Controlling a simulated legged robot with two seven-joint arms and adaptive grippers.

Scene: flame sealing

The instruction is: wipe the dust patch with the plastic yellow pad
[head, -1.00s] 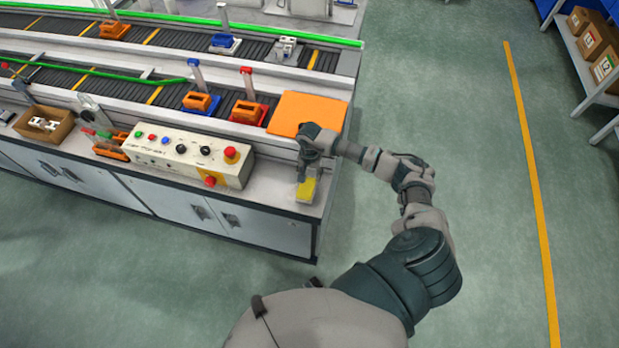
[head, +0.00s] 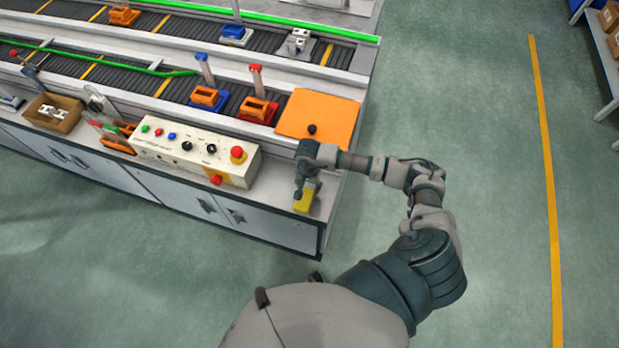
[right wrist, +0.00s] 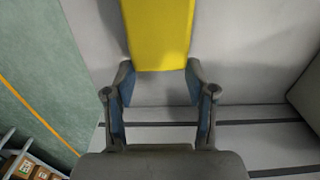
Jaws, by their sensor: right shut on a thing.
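The yellow pad (head: 305,199) is at the front right corner of the bench top, right of the control box. My right gripper (head: 306,182) is shut on the pad from above. In the right wrist view the pad (right wrist: 160,35) sits between the two fingers of the gripper (right wrist: 159,75), over a pale grey surface. I cannot tell whether the pad touches the bench top. I cannot make out a dust patch; the gripper and pad may cover it. My left gripper is not in view.
A cream control box (head: 195,151) with buttons stands left of the pad. Behind is an orange panel (head: 330,112) with a small dark round spot (head: 312,129). Blue (head: 207,98) and red (head: 257,109) fixtures stand beside it. Open floor lies right of the bench.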

